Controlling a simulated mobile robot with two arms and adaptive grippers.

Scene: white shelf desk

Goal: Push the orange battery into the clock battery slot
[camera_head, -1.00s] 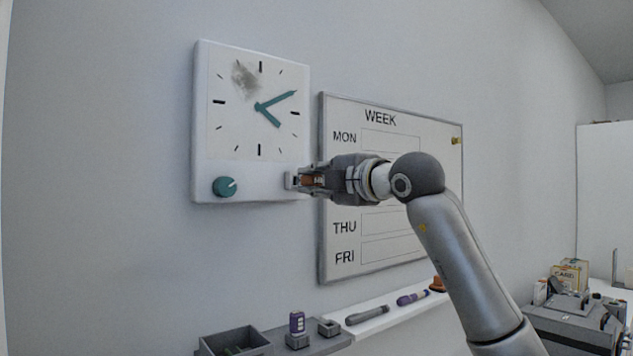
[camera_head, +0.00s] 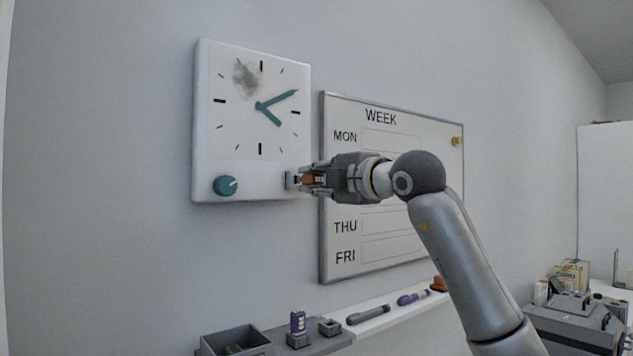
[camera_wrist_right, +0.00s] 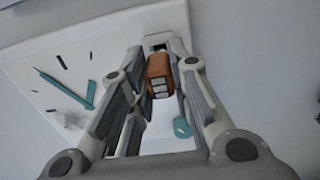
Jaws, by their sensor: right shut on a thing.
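The white wall clock (camera_head: 235,130) hangs at the left in the head view, with teal hands and a teal knob (camera_head: 226,186). In the right wrist view the clock face (camera_wrist_right: 85,62) is at the upper left, and a dark slot (camera_wrist_right: 157,46) shows in its edge. My right gripper (camera_head: 300,181) is at the clock's lower right edge. It is shut on the orange battery (camera_wrist_right: 159,72), which sits between the fingers just in front of the slot. Whether the battery's far end is inside the slot is hidden. My left gripper is not in view.
A white week board (camera_head: 390,240) hangs right behind my right arm. Below are a grey shelf with an open bin (camera_head: 235,343), a purple battery (camera_head: 297,323) in a holder, a small empty holder (camera_head: 330,327) and markers (camera_head: 368,315) on a ledge. The wall left of the clock is clear.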

